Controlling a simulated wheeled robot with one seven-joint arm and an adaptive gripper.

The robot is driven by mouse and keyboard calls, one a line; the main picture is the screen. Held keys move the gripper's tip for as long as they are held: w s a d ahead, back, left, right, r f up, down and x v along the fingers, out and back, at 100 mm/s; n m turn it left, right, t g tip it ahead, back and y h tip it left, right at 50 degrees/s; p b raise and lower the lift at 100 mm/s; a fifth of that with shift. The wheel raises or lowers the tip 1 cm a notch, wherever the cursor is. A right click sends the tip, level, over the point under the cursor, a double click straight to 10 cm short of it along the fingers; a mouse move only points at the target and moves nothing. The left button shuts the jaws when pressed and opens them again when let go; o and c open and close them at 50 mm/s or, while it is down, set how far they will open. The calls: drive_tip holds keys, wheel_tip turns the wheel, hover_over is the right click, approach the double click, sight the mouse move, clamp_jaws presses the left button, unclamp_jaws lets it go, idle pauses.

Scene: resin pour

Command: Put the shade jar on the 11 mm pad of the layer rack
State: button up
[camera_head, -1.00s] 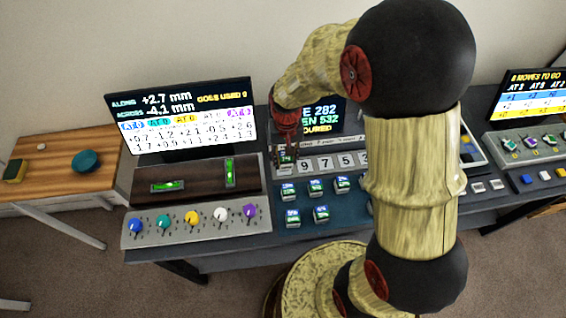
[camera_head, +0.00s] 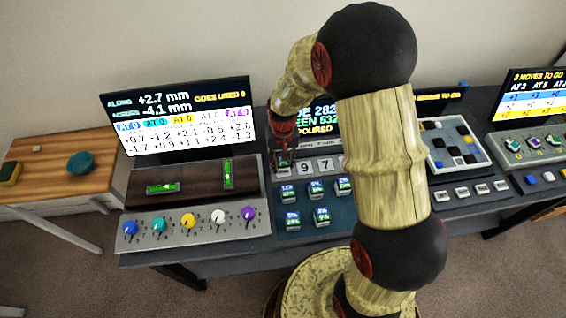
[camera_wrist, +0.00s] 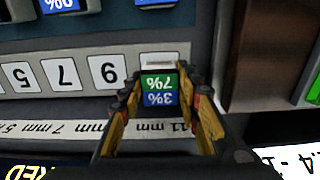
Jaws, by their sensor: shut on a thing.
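The shade jar (camera_wrist: 160,90) has a green and blue label, reading 7% and 3% upside down in the wrist view. My gripper (camera_wrist: 160,112) is shut on it, one finger on each side. The layer rack (camera_wrist: 75,88) has a row of white numbered pads; 9, 7 and 5 show beside the jar. The jar is at the end of this row by the "11 mm" mark, covering most of the end pad (camera_wrist: 163,59). I cannot tell whether it touches the pad. In the head view my gripper (camera_head: 283,158) is at the rack's left end.
Several other labelled jars (camera_head: 292,220) stand on a blue surface in front of the rack. A dark wooden board with green levels (camera_head: 195,178) lies close to the left, above a panel of coloured knobs (camera_head: 189,221). A screen (camera_head: 318,122) stands behind the rack.

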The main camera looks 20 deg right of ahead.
drive_tip(key=shift+f, duration=0.15)
drive_tip(key=o, duration=1.3)
drive_tip(key=s+r+n+t+p, duration=0.15)
drive_tip(key=s+r, duration=0.25)
drive_tip(key=r, duration=1)
drive_tip(key=s+r+m+t+p, duration=0.15)
drive_tip(key=s+r, duration=0.25)
drive_tip(key=r, duration=1)
drive_tip(key=shift+s+r+n+t, duration=0.4)
drive_tip(key=shift+s+r, duration=0.65)
drive_tip(key=shift+s, duration=1.05)
drive_tip(key=shift+s+r+n+t, duration=0.4)
drive_tip(key=shift+s+r, duration=0.65)
drive_tip(key=shift+s, duration=1.05)
drive_tip(key=shift+s+r+n+t, duration=0.4)
drive_tip(key=shift+s+r, duration=0.65)
drive_tip(key=shift+s, duration=1.05)
